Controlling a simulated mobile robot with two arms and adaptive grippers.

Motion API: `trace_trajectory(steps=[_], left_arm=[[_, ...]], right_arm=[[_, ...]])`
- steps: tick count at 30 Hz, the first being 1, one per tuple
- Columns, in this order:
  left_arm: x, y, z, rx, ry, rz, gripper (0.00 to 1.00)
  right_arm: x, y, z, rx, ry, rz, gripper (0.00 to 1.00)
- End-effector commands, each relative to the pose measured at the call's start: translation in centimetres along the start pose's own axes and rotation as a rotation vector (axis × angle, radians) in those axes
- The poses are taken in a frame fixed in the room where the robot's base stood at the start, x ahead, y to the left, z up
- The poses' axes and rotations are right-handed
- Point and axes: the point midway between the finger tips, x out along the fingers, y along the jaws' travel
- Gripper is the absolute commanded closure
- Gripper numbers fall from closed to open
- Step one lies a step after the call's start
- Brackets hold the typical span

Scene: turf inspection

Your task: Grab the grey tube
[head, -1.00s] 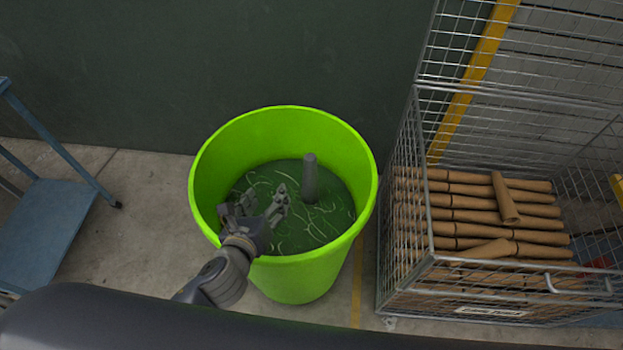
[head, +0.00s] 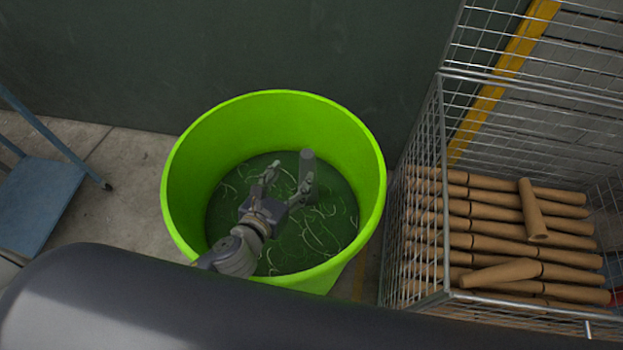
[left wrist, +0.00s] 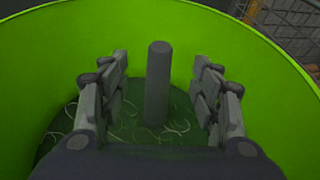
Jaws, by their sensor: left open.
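The grey tube (left wrist: 158,85) stands upright inside the bright green bin, on its dark green floor with pale curled strands. In the head view only its upper part (head: 306,158) shows, behind my gripper's right finger. My left gripper (head: 287,176) is inside the bin, open and empty. In the left wrist view the open fingers (left wrist: 162,85) stand on either side of the tube in the picture, with a gap on both sides. I cannot tell whether the tube is between the fingertips or beyond them. My right gripper is not in view.
The bin's green wall (head: 180,190) surrounds my left gripper. A wire mesh cage (head: 425,200) with several brown cardboard tubes (head: 500,222) stands at the right. A blue cart (head: 40,200) is at the left. A dark green wall (head: 250,45) is behind.

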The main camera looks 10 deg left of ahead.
Motion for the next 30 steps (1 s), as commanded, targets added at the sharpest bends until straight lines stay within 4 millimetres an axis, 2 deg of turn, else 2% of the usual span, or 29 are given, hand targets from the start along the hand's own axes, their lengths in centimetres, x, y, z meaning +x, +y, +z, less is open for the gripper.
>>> trace_trajectory(steps=[1,5,12,17,25,30], left_arm=[[0.3,0.0,-0.6,0.001,-0.001,0.0,0.42],[1.6,0.0,-0.6,0.001,-0.002,0.002,0.42],[5.1,0.0,-0.5,-0.001,-0.001,0.001,0.42],[6.2,0.0,-0.5,-0.001,0.0,0.001,0.42],[9.9,-0.1,-0.3,-0.002,-0.001,0.0,0.42],[11.0,-0.1,-0.4,-0.001,0.0,0.0,0.42]], right_arm=[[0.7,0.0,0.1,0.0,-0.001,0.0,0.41],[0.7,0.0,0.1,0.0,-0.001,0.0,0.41],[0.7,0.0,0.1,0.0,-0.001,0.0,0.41],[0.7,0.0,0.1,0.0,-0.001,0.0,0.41],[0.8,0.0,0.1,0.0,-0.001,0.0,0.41],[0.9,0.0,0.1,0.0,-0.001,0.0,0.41]])
